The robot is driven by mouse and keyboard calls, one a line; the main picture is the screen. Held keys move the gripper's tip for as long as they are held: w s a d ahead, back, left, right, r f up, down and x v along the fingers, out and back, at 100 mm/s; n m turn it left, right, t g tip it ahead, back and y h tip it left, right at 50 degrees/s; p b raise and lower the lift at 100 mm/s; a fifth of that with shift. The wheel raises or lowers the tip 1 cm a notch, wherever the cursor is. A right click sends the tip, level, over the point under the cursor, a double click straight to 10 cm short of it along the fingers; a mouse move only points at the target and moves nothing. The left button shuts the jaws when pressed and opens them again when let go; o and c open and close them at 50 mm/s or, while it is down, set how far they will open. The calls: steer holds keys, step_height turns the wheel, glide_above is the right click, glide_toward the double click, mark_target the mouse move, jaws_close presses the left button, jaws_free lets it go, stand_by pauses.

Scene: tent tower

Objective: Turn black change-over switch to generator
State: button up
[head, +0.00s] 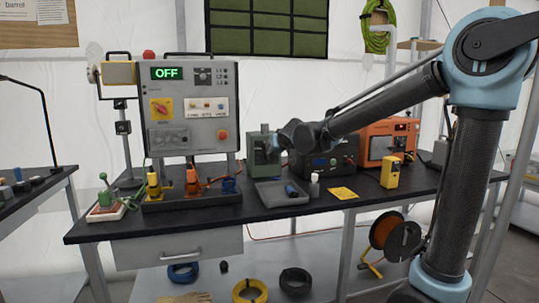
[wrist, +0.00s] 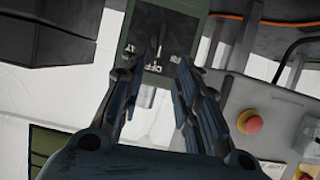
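The green change-over switch box (head: 263,156) stands on the bench just right of the grey panel. In the wrist view the green box (wrist: 154,79) shows a dark face plate (wrist: 148,22) with a pale OFF label and other small marks, upside down and partly covered. The black handle is hard to pick out against the dark plate. My gripper (wrist: 157,58) is open, its two fingers apart on either side of the label, close to the box. I cannot tell whether a finger touches the handle. In the head view my arm's end covers the box's right side.
The grey panel (head: 220,80) with a green OFF display and red button stands left of the box. A grey tray (head: 283,198) lies in front. A black unit (head: 325,163), an orange generator-like unit (head: 388,130) and a yellow device (head: 391,173) stand to the right.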

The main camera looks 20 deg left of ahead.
steer(key=x, duration=1)
steer(key=shift+w+a+f, duration=0.1)
steer(key=shift+a+f, duration=0.05)
jaws_close()
